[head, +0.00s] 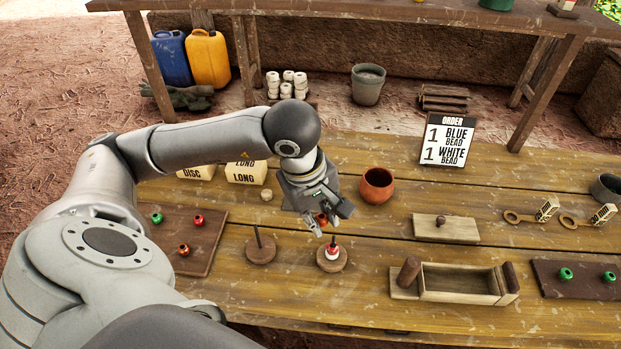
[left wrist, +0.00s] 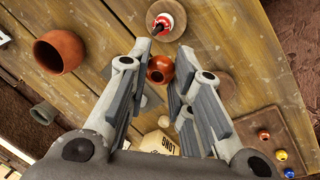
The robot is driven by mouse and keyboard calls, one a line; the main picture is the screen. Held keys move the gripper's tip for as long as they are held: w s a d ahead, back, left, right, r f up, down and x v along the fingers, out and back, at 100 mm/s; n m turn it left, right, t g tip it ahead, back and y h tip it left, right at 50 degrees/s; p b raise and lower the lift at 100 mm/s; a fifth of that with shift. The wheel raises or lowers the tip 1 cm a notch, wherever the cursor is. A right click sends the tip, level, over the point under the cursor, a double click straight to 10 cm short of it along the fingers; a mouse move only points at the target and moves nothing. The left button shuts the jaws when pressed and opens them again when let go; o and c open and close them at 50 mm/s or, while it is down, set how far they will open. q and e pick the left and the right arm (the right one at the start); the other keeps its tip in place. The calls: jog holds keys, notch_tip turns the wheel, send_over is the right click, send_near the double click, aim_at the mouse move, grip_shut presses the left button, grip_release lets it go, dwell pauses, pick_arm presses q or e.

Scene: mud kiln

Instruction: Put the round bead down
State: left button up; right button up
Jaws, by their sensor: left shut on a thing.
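My left gripper (head: 328,220) is shut on the round bead, a reddish-brown ball with a hole (left wrist: 160,69), held between its fingertips. In the head view a small part of the bead (head: 321,218) shows; the fingers hide the rest. Just below the gripper in that view is a round wooden peg stand (head: 332,266) with a red and white stack (head: 332,250) on its peg. The stack also shows at the top of the left wrist view (left wrist: 167,18). A second peg stand (head: 260,249), with a bare peg, is to its left. My right gripper is not in view.
A brown board with beads (head: 212,245) lies left. A clay pot (head: 377,186) stands right of the gripper, near an order card (head: 448,141) reading one blue bead, one white bead. A wooden box (head: 460,281) and a dark board with green beads (head: 590,288) lie right.

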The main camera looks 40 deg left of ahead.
pick_arm(q)
jog(key=a+n+g+y+b, duration=0.25)
jog(key=a+n, duration=0.45)
jog(key=n, duration=1.1)
jog(key=shift+t+y, duration=0.35)
jog(key=shift+t, duration=0.1)
jog(key=w+f, duration=0.3)
jog(key=w, duration=0.1)
jog(key=w+f+p, duration=0.1)
jog(key=w+f, duration=0.2)
jog(key=w, duration=0.1)
jog(key=w+f, duration=0.3)
jog(key=w, duration=0.2)
jog(key=shift+w+a+p, duration=0.1)
jog(key=shift+a+p, duration=0.2)
jog(key=shift+p, duration=0.05)
jog(key=shift+w+f, duration=0.5)
jog(key=shift+f, duration=0.1)
notch_tip(320, 180, down, 2)
jog(key=shift+s+f+p, duration=0.1)
jog(key=shift+f+p, duration=0.15)
jog(key=shift+p, duration=0.35)
jog(key=shift+a+f, duration=0.1)
jog(key=shift+f, duration=0.1)
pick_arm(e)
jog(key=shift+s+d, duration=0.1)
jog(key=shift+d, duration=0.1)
pick_arm(q)
jog(key=shift+f, duration=0.1)
